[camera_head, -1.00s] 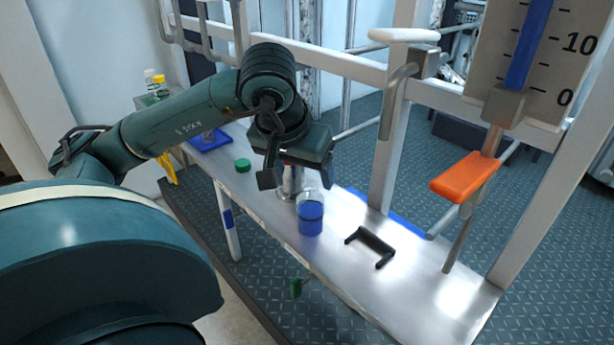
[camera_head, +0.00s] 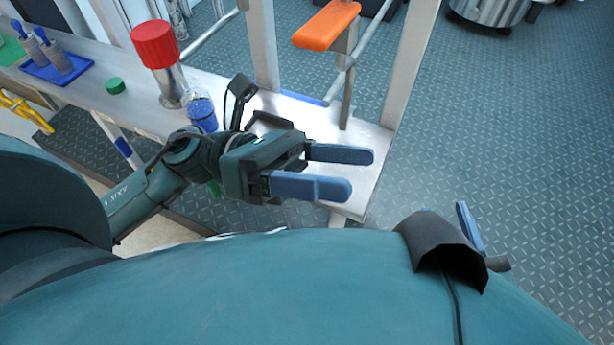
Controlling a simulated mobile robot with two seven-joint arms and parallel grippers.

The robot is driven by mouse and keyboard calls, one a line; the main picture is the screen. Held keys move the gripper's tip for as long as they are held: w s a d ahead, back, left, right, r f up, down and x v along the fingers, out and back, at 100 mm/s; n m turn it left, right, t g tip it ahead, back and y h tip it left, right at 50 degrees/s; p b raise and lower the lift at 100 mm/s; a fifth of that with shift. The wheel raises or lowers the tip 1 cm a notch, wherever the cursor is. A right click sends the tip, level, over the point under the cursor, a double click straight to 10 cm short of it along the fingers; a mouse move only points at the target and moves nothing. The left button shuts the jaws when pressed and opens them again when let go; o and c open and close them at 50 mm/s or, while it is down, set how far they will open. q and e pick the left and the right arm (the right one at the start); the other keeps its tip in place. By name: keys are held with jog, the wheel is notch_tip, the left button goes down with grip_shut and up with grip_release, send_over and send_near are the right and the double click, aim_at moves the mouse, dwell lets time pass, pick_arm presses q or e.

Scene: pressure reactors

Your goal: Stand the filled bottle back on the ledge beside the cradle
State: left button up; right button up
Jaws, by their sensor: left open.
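The bottle (camera_head: 202,113), clear with blue liquid inside, stands upright on the metal ledge (camera_head: 360,150). A dark bracket that looks like the cradle (camera_head: 268,121) lies on the ledge to its right, partly hidden behind my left gripper. My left gripper (camera_head: 360,172) is open and empty, its two blue fingers apart and pointing right, in front of the ledge and clear of the bottle. Of my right gripper (camera_head: 468,228), only a blue finger and dark parts show at the lower right. Its opening is hidden.
A metal cylinder with a red top (camera_head: 155,46) stands just left of the bottle. An orange lever (camera_head: 327,25) and frame posts rise behind the ledge. Open floor lies right.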

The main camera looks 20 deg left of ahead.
pick_arm(q)
jog(key=w+a+f+m+t+y, duration=0.2)
jog(key=f+m+t+y, duration=0.4)
jog(key=m, duration=0.9)
jog(key=w+a+f+m+t+y, duration=0.2)
jog(key=f+m+t+y, duration=0.5)
jog(key=m, duration=0.9)
jog(key=w+t, duration=0.1)
jog(key=t, duration=0.2)
jog(key=shift+a+t, duration=0.35)
jog(key=shift+t, duration=0.05)
jog(key=shift+r+m, duration=0.1)
jog(key=shift+m, duration=0.2)
